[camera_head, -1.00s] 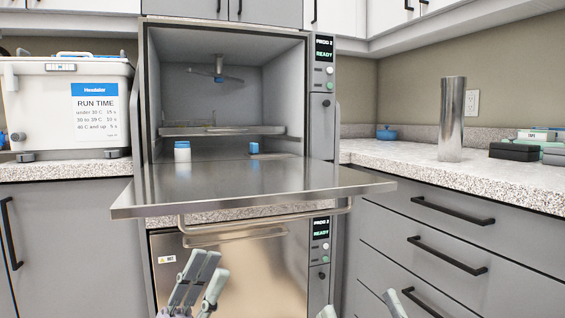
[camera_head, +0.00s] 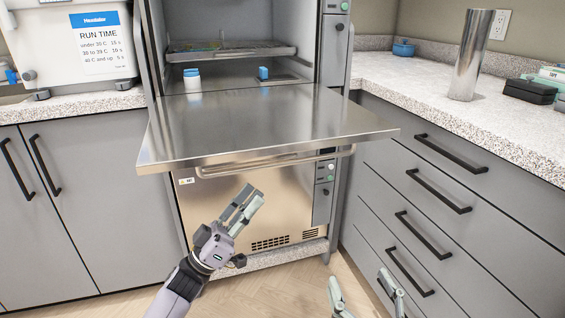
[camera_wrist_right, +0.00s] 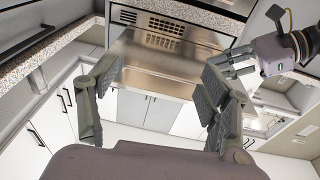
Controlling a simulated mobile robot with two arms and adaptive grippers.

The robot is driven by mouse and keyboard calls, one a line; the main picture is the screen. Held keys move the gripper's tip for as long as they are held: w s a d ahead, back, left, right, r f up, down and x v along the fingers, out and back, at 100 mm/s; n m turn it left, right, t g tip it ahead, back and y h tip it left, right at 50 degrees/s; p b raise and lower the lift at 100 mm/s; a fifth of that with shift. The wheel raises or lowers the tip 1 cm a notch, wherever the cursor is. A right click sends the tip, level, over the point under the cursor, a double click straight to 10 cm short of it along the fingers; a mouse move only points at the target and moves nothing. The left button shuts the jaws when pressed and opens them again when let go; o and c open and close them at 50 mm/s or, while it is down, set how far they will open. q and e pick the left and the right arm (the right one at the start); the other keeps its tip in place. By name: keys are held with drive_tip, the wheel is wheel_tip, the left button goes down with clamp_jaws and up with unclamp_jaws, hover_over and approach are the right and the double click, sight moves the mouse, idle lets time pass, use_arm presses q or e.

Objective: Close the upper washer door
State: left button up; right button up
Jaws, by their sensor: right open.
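The upper washer door (camera_head: 265,125) is a flat steel panel, folded down and open, standing out level from the upper chamber (camera_head: 205,20). My right gripper (camera_head: 365,290) is low at the bottom edge of the head view. In the right wrist view its fingers (camera_wrist_right: 155,80) are wide apart with nothing between them.
A white blue-capped bottle (camera_head: 192,80) and a small blue item (camera_head: 263,73) sit at the chamber floor, below a rack (camera_head: 230,50). The lower washer (camera_head: 262,220) is shut. Drawers with black handles (camera_head: 437,190) flank the right. The floor (camera_head: 290,290) ahead is clear.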

sight(282, 163)
use_arm(q)
drive_tip(key=b+x, duration=0.1)
drive_tip(key=x, duration=0.9)
drive_tip(key=shift+d+r, duration=0.15)
drive_tip(key=shift+r, duration=0.05)
use_arm(e)
drive_tip(key=r+t, duration=0.1)
drive_tip(key=r, duration=0.2)
drive_tip(key=s+r+t+y, duration=0.1)
drive_tip(key=shift+a+r+t, duration=0.2)
drive_tip(key=shift+a+t, duration=0.05)
drive_tip(key=shift+t, duration=0.05)
use_arm(q)
clamp_jaws()
